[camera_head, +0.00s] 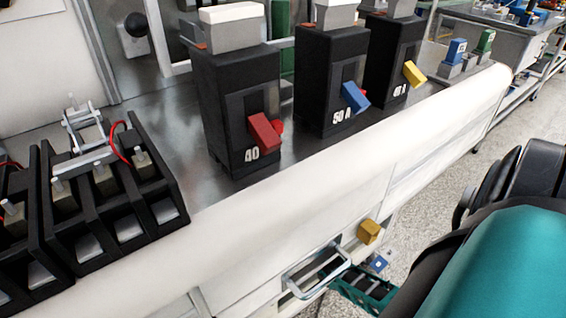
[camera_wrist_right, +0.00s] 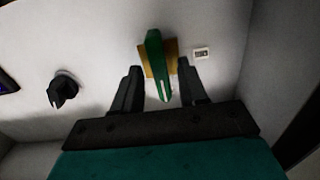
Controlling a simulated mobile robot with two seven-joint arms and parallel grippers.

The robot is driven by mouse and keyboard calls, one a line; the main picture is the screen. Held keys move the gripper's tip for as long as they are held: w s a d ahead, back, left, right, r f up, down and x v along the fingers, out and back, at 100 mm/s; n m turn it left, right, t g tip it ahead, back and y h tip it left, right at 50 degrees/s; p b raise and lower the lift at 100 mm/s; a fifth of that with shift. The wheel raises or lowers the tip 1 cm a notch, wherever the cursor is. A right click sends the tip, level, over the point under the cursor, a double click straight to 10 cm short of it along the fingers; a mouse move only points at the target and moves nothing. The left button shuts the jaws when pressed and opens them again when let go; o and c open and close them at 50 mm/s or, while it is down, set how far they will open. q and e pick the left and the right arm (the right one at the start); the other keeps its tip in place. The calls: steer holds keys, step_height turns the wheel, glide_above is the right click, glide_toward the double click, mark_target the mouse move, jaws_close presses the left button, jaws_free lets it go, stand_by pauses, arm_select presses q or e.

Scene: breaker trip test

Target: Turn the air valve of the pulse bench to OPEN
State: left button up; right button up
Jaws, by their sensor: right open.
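The air valve appears in the right wrist view as a green lever (camera_wrist_right: 157,62) with a pale stripe, on a brass-yellow body (camera_wrist_right: 171,52) against a pale panel. The lever points roughly up and down in that picture, slightly tilted. My right gripper (camera_wrist_right: 159,72) is open, with one dark finger on each side of the lever. Gaps show between the fingers and the lever; I cannot tell whether they touch in depth. A small white label (camera_wrist_right: 201,53) sits right of the valve, its text too small to read. My left gripper is not in view.
In the right wrist view a black knob (camera_wrist_right: 63,90) stands left of the valve. In the head view, breakers with red (camera_head: 264,133), blue (camera_head: 354,98) and yellow (camera_head: 414,74) levers stand on the metal bench. A drawer handle (camera_head: 316,273) and yellow block (camera_head: 369,232) are on the front.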

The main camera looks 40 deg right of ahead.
steer(key=s+a+p, duration=0.1)
steer(key=s+p, duration=0.1)
steer(key=s, duration=1)
steer(key=shift+s+a, duration=0.2)
steer(key=shift+s, duration=0.2)
